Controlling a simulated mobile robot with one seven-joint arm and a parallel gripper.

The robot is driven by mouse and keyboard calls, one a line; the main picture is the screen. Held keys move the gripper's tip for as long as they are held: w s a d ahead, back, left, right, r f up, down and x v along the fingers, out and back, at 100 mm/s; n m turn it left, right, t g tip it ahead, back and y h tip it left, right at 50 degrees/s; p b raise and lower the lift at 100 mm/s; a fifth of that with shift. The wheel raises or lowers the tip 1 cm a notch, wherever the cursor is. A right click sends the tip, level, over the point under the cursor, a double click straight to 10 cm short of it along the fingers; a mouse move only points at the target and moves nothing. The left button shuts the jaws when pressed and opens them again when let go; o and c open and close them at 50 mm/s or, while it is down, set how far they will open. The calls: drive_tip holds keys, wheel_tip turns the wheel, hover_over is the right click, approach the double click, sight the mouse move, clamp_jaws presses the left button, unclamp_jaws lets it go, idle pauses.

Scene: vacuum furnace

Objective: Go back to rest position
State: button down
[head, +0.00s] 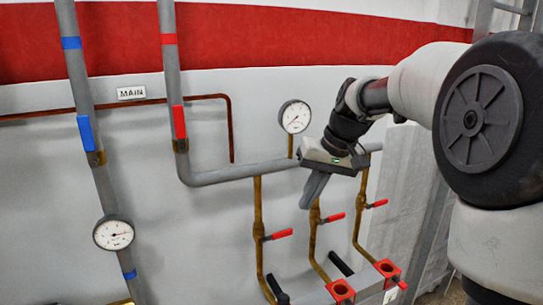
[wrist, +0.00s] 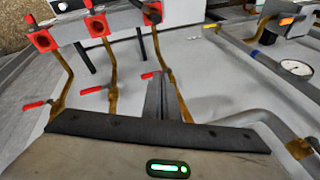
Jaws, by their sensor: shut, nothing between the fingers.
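My gripper (head: 313,188) is in the middle right of the head view, pointing down in front of the wall, with its fingers together and nothing between them. It is in front of the grey horizontal pipe (head: 235,174) and near the brass pipes with red lever valves. In the wrist view my gripper's fingers (wrist: 162,95) show dark and closed above the housing with the green light. Whether it touches any pipe cannot be told.
A gauge (head: 295,116) stands just left of my wrist. Red-handled valves (head: 280,234) hang below, above red square fittings (head: 341,290). Another gauge (head: 113,233), a blue lever (head: 84,133) and a red lever (head: 179,122) are at left. Bare wall lies between the left pipes and the brass ones.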

drive_tip(key=s+d+f+t+h, duration=0.1)
drive_tip(key=s, duration=1.2)
drive_tip(key=s+d+m+t+h, duration=0.1)
drive_tip(key=s+d+t+h, duration=0.1)
drive_tip(key=s, duration=1.1)
drive_tip(key=shift+f, duration=0.35)
drive_tip(key=shift+s, duration=0.1)
